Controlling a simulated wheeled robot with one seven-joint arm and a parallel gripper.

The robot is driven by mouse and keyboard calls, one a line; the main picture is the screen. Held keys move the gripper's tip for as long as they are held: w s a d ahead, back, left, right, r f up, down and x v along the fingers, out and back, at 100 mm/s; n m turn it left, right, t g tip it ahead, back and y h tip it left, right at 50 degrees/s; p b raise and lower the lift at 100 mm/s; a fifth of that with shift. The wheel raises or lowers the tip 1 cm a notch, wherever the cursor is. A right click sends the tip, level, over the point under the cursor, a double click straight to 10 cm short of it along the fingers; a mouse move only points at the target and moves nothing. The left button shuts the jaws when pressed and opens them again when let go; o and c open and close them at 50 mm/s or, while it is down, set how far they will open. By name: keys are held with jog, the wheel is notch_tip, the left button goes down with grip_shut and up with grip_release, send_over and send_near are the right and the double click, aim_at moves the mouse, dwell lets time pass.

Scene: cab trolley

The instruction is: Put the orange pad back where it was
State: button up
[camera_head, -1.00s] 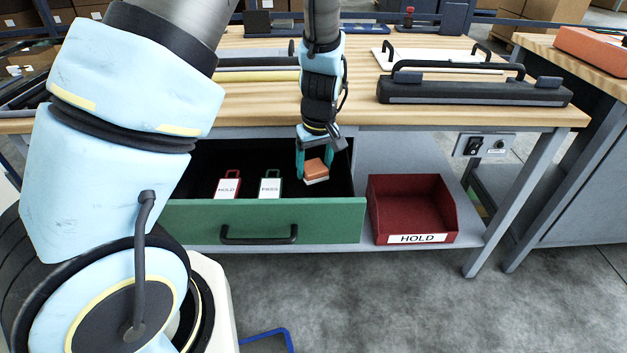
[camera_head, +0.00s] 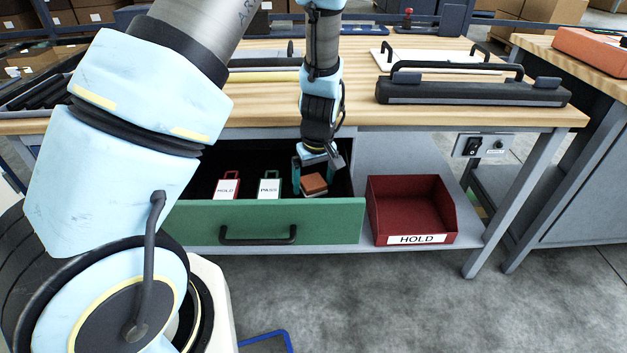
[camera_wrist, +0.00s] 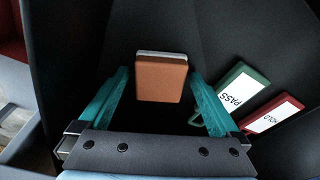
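The orange pad (camera_head: 313,183), a small block with a pale grey layer under it, is in the open green drawer (camera_head: 262,220), at its right end. The pad (camera_wrist: 161,78) shows in the wrist view just beyond and between my fingertips. My gripper (camera_head: 311,178) is over the right part of the drawer, close above the pad. Its teal fingers (camera_wrist: 160,75) are spread, with a narrow gap on each side of the pad. Whether the pad lies fully flat on the drawer floor is hard to tell.
A red HOLD tag (camera_head: 227,187) and a green PASS tag (camera_head: 269,186) lie in the drawer left of the pad. A red HOLD bin (camera_head: 410,209) stands on the shelf to the right. The wooden bench top (camera_head: 360,113) overhangs the drawer's back.

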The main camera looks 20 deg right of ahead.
aim_at(316, 186)
jog(key=shift+r, duration=0.1)
notch_tip(316, 186, up, 12)
jog(key=s, duration=0.2)
jog(key=s+a+r+m, duration=0.1)
jog(key=a+r, duration=0.2)
jog(key=a, duration=1)
jog(key=s+a+r+m, duration=0.1)
jog(key=s+a+r, duration=0.1)
jog(key=a, duration=1.2)
jog(key=shift+r+p, duration=0.45)
jog(key=shift+r, duration=0.05)
notch_tip(316, 186, up, 11)
jog(key=p, duration=1)
jog(key=shift+p, duration=0.4)
jog(key=shift+f, duration=0.1)
jog(key=shift+c, duration=0.2)
